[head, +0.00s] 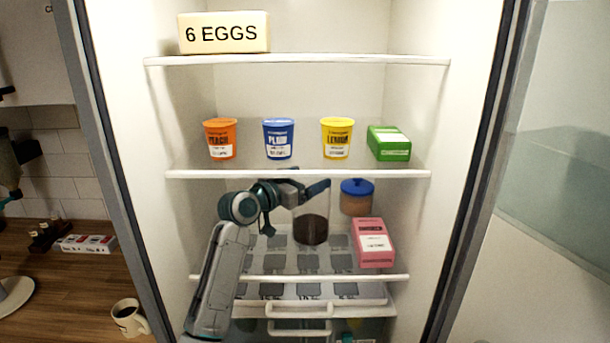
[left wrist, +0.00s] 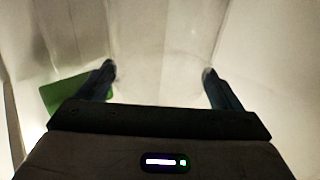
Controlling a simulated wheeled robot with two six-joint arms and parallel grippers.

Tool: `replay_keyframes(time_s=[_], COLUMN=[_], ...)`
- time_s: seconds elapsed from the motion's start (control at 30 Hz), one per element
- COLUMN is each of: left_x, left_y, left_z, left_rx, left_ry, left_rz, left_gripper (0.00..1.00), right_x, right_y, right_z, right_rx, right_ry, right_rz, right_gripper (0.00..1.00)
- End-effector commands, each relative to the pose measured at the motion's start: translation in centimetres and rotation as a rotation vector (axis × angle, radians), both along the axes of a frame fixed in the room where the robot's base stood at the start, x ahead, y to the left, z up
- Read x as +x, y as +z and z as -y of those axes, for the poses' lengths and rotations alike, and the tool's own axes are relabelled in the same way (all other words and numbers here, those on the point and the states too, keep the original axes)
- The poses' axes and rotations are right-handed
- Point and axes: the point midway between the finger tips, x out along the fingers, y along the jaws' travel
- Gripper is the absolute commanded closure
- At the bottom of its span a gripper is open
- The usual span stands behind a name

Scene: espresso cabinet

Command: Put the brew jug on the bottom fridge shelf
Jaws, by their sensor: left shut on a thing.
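The brew jug (head: 311,229) is a clear vessel with dark liquid at its bottom. It is upright inside the fridge, over the lowest shelf (head: 300,278). My left gripper (head: 308,188) reaches in from the left and is shut on the jug's upper part. I cannot tell whether the jug's base touches the shelf. In the left wrist view the two fingers (left wrist: 158,75) are apart, and the jug between them is hard to make out. My right gripper is not in view.
A pink carton (head: 374,243) and a blue-lidded jar (head: 357,197) stand right of the jug. The shelf above (head: 300,174) holds several tubs and a green carton (head: 389,144). An egg box (head: 224,33) is on top. Drawers with handles (head: 299,311) are below.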

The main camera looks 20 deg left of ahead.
Motion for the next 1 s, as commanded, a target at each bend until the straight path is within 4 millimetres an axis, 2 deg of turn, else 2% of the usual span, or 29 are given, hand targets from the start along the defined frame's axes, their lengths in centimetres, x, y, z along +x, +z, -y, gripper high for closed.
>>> replay_keyframes(time_s=[0.37, 0.4, 0.43, 0.73, 1.0], left_x=[-0.1, 0.0, 0.0, -0.3, -4.1], left_y=[-0.2, -0.2, -0.2, -0.3, -0.6], left_z=[0.0, 0.0, 0.0, -0.2, -2.4], left_rx=[-0.002, 0.000, 0.000, 0.000, 0.003], left_ry=[0.000, 0.000, 0.000, 0.001, 0.003], left_rz=[0.005, 0.001, 0.001, 0.001, 0.004], left_gripper=[0.84, 0.05, 0.00, 0.00, 0.00], right_x=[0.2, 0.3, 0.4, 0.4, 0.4], right_y=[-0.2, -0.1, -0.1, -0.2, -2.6], right_z=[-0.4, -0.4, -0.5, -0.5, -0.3], right_rx=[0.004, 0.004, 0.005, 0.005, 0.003], right_ry=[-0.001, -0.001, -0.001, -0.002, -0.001], right_rz=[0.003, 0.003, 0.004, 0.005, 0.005], right_gripper=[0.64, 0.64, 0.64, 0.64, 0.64])
